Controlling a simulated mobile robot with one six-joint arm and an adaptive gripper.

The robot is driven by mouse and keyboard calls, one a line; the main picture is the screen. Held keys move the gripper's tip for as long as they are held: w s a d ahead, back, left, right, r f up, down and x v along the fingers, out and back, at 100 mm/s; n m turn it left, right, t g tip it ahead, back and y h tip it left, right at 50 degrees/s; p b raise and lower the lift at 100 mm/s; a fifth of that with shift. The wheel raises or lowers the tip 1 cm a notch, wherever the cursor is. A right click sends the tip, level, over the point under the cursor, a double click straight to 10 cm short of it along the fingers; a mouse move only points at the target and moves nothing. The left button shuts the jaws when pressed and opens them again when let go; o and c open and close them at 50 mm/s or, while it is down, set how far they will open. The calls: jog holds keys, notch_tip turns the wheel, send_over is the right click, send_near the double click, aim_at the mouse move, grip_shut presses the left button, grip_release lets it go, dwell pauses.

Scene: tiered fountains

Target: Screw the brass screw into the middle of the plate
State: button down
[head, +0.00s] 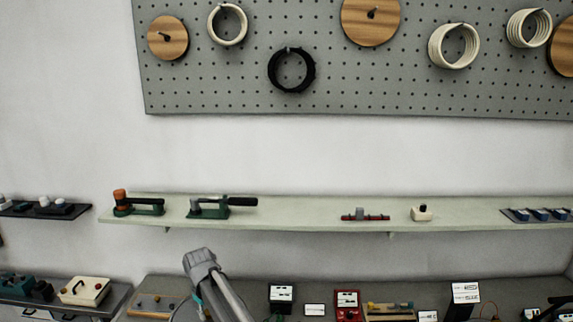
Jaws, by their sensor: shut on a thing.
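I cannot make out the brass screw or the plate in the head view. My gripper is not in view. Only a grey part of my arm shows, rising from the bottom edge left of centre, and it covers part of the bench behind it. Whether the gripper holds anything cannot be seen here.
A long pale shelf (310,211) on the wall carries small green, red and cream devices. Below it a grey bench (240,286) holds meters, a wooden board (155,303) and other small apparatus. A pegboard (220,88) with rings and wooden discs hangs above.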

jog(key=shift+m, duration=2.3)
jog(key=shift+m, duration=2.6)
jog(key=m, duration=0.2)
jog(key=shift+m, duration=1.5)
jog(key=shift+m, duration=0.3)
